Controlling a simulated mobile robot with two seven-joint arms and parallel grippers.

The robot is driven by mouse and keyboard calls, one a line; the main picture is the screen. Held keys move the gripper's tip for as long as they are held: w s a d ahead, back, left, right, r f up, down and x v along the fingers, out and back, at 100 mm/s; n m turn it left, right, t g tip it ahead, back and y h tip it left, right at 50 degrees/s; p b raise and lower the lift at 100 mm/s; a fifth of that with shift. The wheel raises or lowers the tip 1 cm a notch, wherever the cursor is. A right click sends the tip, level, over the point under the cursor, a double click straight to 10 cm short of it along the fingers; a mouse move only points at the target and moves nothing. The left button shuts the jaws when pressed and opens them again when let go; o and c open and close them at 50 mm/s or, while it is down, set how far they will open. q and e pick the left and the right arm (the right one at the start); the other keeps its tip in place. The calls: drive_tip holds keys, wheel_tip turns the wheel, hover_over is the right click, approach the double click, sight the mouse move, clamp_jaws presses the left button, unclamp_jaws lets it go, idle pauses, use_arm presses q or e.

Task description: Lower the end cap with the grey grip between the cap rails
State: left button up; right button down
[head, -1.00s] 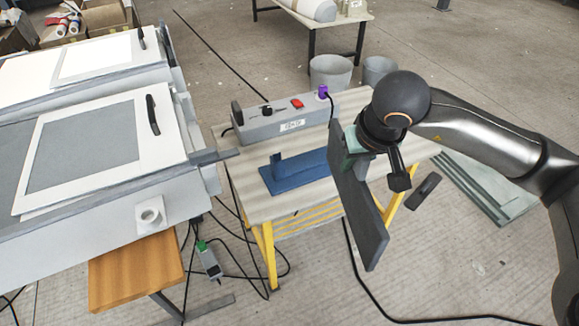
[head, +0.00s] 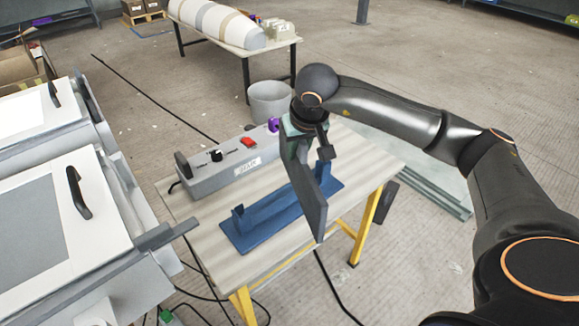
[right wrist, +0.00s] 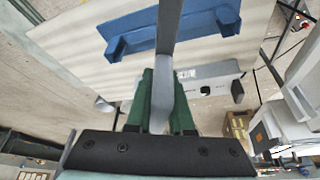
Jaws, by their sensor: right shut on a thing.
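The end cap (head: 313,197) is a dark grey flat panel, held upright on edge. My right gripper (head: 300,125) is shut on its grey grip, which shows between the green fingers (right wrist: 162,98) in the right wrist view. The cap rails (head: 262,222) are a blue fixture on the table, with a long base and raised ends. In the right wrist view, the cap (right wrist: 169,22) is seen edge-on and crosses in front of the blue rails (right wrist: 200,22). It hides part of them in both views. The cap appears raised above the rails. My left gripper is not in view.
A grey control box (head: 215,172) with a red switch stands behind the rails on the table (head: 190,212). White moulds with black handles (head: 78,192) are at the left. A grey bin (head: 268,102) stands behind the table. Cables lie on the floor.

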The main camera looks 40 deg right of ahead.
drive_tip(key=w+d+f, duration=0.4)
drive_tip(key=w+f, duration=0.4)
drive_tip(key=f, duration=0.2)
drive_tip(key=shift+d+f, duration=0.15)
drive_tip(key=shift+f, duration=0.2)
drive_tip(key=shift+f, duration=0.2)
drive_tip(key=c, duration=0.8)
unclamp_jaws()
drive_tip(key=shift+s, duration=0.1)
